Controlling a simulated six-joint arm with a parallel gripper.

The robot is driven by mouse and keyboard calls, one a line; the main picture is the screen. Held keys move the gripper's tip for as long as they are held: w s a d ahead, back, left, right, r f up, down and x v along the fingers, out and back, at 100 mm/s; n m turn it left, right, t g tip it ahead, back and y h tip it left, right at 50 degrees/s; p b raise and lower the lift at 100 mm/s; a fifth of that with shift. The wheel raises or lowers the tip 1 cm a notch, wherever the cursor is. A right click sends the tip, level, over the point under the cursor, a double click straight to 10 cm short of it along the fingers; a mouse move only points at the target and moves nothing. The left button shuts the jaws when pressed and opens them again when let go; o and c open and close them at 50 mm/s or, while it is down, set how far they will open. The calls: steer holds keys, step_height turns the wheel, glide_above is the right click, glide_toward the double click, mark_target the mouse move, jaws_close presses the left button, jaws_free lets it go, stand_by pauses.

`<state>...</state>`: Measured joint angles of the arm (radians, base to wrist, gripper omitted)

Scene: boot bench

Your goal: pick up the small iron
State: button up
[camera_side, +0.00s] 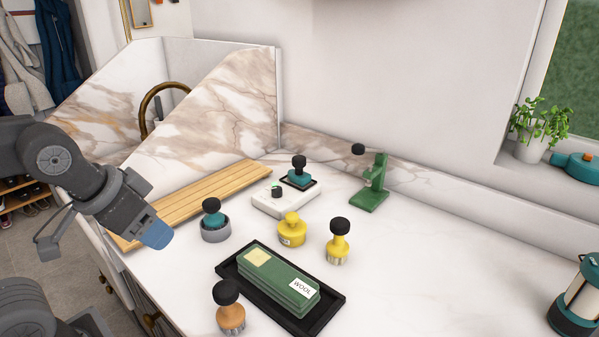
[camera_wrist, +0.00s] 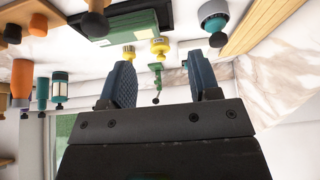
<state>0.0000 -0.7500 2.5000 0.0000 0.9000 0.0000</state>
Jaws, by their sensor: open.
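The small iron looks to be the teal block with a black knob (camera_side: 299,171) and a dark flat plate, upright on a white base (camera_side: 283,205) at the back middle of the side view. I cannot make it out clearly in the wrist view, where a finger may hide it. My gripper (camera_side: 156,235) hangs at the left, above the counter edge, well apart from the iron. In the wrist view its two blue fingers (camera_wrist: 160,85) are spread with nothing between them.
A teal-grey knobbed tool (camera_side: 215,224), two yellow ones (camera_side: 292,231) (camera_side: 337,246) and a tan brush (camera_side: 230,312) stand around a black tray (camera_side: 232,272) holding a green WOOL block (camera_side: 280,285). A green stand (camera_side: 374,185) is right of the iron. A slatted board (camera_side: 205,200) lies left.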

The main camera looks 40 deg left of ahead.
steer(key=shift+o, duration=1.2)
steer(key=w+a+r, duration=0.2)
steer(key=w+r, duration=0.3)
steer(key=w, duration=0.7)
steer(key=t, duration=0.1)
glide_toward(298, 157)
steer(key=x, duration=0.5)
steer(key=shift+s+a+f, duration=0.1)
steer(key=shift+s+f, duration=0.05)
steer(key=shift+s, duration=0.2)
steer(key=shift+x, duration=3.05)
steer(key=shift+w, duration=0.2)
